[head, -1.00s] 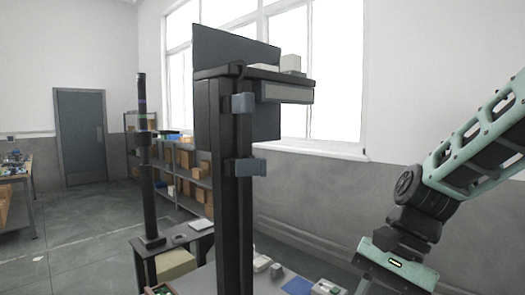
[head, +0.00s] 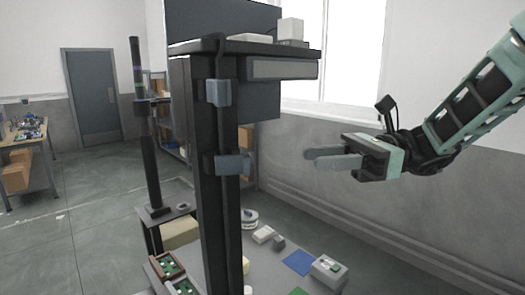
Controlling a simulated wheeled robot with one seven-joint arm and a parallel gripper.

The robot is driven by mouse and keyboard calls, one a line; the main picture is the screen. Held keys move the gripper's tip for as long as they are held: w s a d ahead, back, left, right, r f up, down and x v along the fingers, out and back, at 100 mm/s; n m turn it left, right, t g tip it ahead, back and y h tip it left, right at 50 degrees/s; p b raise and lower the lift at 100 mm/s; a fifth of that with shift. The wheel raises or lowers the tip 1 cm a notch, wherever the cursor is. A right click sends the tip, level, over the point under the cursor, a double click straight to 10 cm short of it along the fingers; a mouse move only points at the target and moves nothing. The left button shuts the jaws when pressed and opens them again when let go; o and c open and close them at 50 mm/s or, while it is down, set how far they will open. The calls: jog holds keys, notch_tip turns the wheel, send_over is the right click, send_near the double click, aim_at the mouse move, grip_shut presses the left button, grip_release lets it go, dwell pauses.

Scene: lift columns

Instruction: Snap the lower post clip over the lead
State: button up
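The dark lift-column post (head: 190,200) stands upright in the middle of the head view. A dark lead (head: 222,130) runs down the post's face. The upper post clip (head: 218,93), blue-grey, sits at the lead high on the post. The lower post clip (head: 231,165), also blue-grey, sits further down and extends right past the post's edge; whether it is closed over the lead I cannot tell. My gripper (head: 312,158) is to the right of the lower clip at about its height, fingers pointing left. The two fingers look apart with nothing between them, and a gap separates them from the clip.
A desktop (head: 180,46) with white boxes (head: 290,30) tops the post, with a drawer (head: 282,69) beneath. A low surface below holds a blue mat (head: 299,262), a white device (head: 328,271) and small parts. Another column (head: 146,150) stands left.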

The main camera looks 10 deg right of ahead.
aim_at(233, 166)
jog(key=a+p, duration=0.3)
jog(key=a, duration=0.7)
jog(key=shift+s+a, duration=0.15)
jog(key=shift+s, duration=0.2)
